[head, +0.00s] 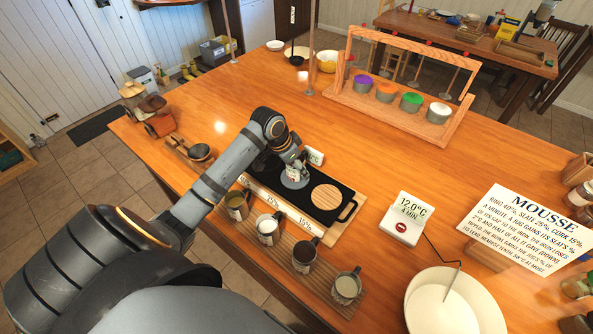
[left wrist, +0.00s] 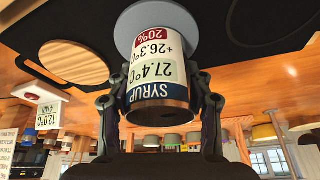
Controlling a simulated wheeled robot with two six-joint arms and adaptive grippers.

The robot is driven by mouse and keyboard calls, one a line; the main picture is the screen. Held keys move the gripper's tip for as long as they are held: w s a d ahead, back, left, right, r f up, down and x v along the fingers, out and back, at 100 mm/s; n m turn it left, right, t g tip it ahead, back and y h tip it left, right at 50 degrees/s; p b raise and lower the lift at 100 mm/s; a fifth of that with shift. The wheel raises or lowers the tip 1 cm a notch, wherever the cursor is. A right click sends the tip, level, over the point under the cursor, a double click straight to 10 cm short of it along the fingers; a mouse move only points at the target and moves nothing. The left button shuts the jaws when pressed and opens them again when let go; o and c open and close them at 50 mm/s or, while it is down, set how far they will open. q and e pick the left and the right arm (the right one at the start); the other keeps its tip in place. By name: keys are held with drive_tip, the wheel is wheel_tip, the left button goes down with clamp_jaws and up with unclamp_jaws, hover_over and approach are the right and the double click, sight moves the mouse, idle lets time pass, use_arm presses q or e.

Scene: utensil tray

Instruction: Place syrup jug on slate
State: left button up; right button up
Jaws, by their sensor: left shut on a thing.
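The syrup jug (left wrist: 157,68) has a white label reading "SYRUP", "27.4°C" and "20%", inverted in the left wrist view. My left gripper (head: 291,160) is shut on it, with one finger on each side; the wrist view shows the gripper too (left wrist: 160,105). In the head view the jug (head: 293,174) is mostly hidden by the gripper. Its base is over the grey slate disc (head: 297,184), which the wrist view shows behind it (left wrist: 125,32). I cannot tell whether the base touches the disc. My right gripper is out of view.
The disc is on a black board (head: 345,212) between a round cork pad (head: 326,196) and a part hidden by my arm. Several cups, including a dark one (head: 304,256), stand in front. A thermometer display (head: 403,218) and white bowl (head: 440,310) are to the right.

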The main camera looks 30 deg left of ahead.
use_arm(q)
drive_tip(key=shift+s+r, duration=0.1)
drive_tip(key=shift+s, duration=0.05)
drive_tip(key=shift+s+d, duration=0.1)
drive_tip(key=shift+s, duration=0.05)
drive_tip(key=o, duration=1.3)
drive_tip(key=shift+f, duration=0.2)
drive_tip(key=shift+o, duration=0.6)
drive_tip(key=shift+r, duration=0.25)
drive_tip(key=v, duration=1.2)
drive_tip(key=shift+b, duration=0.3)
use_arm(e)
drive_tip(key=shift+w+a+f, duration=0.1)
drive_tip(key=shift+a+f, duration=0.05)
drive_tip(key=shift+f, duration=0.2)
